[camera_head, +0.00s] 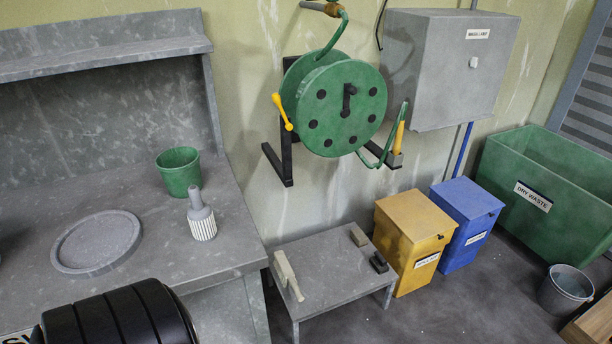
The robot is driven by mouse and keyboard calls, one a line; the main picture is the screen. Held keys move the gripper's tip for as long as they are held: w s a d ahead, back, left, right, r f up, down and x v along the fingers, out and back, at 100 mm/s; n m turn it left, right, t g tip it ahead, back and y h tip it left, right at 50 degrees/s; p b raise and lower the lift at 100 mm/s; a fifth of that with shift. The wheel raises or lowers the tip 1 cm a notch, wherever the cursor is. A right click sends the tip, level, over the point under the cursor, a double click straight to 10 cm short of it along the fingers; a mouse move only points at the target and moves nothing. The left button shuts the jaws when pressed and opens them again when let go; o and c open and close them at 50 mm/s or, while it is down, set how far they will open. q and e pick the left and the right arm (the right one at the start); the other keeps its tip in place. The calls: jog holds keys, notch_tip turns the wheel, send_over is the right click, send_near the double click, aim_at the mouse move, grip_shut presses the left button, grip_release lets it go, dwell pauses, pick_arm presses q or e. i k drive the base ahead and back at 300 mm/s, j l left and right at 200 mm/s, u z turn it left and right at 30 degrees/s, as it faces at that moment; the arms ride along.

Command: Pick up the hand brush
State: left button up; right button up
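I cannot tell for sure which thing is the hand brush. A grey-handled piece with a white, ridged, bristle-like lower part (201,217) stands upright on the grey bench (150,213), handle up. A long beige piece (287,275) lies on the left of the low grey table (328,274); it could also be a brush. Neither of my grippers is in view, and nothing is touching either piece.
A green pail (179,172) and a round grey tray (97,243) are on the bench. A green hose reel (335,105) hangs above.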

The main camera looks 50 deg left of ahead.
aim_at(285, 272)
jog(key=i+u, duration=0.15)
jog(key=i, duration=0.35)
jog(key=i+l+u, duration=0.15)
jog(key=i, duration=0.35)
jog(key=i+l+u, duration=0.15)
jog(key=i, duration=0.35)
jog(key=i+l+u, duration=0.15)
jog(key=i, duration=0.35)
jog(key=u, duration=0.4)
jog(key=i+u, duration=0.1)
jog(key=u, duration=0.35)
jog(key=l+u, duration=0.1)
jog(key=u, duration=0.3)
jog(key=i+l+u, duration=0.1)
jog(key=u, duration=0.75)
jog(key=l, duration=0.1)
